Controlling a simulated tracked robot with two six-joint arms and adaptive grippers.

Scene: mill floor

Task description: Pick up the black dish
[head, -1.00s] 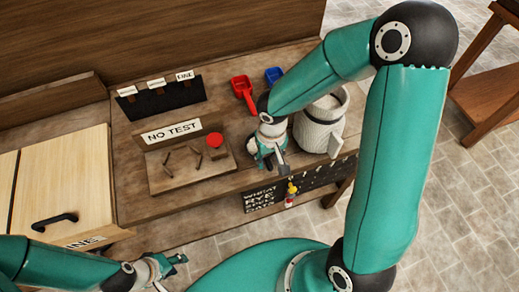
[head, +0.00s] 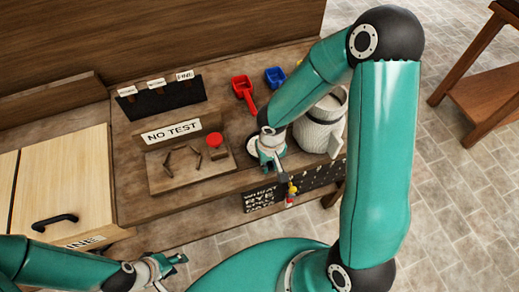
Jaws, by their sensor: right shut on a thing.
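A small round dish with a dark rim and a pale inside (head: 252,146) is on the bench, just left of my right gripper, and seems to be the black dish. My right gripper (head: 272,168) reaches down at the bench's front part and is shut, apparently on this dish's edge; its fingers and wrist hide the contact. My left gripper (head: 177,265) is low in front of the bench, far from the dish, open and empty.
A white ribbed jug (head: 318,132) stands close right of my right gripper. A wooden tray (head: 165,186) with dark sticks and a red-topped block (head: 214,144) lies left, by a NO TEST sign (head: 171,131). Red (head: 241,88) and blue (head: 274,77) scoops lie behind.

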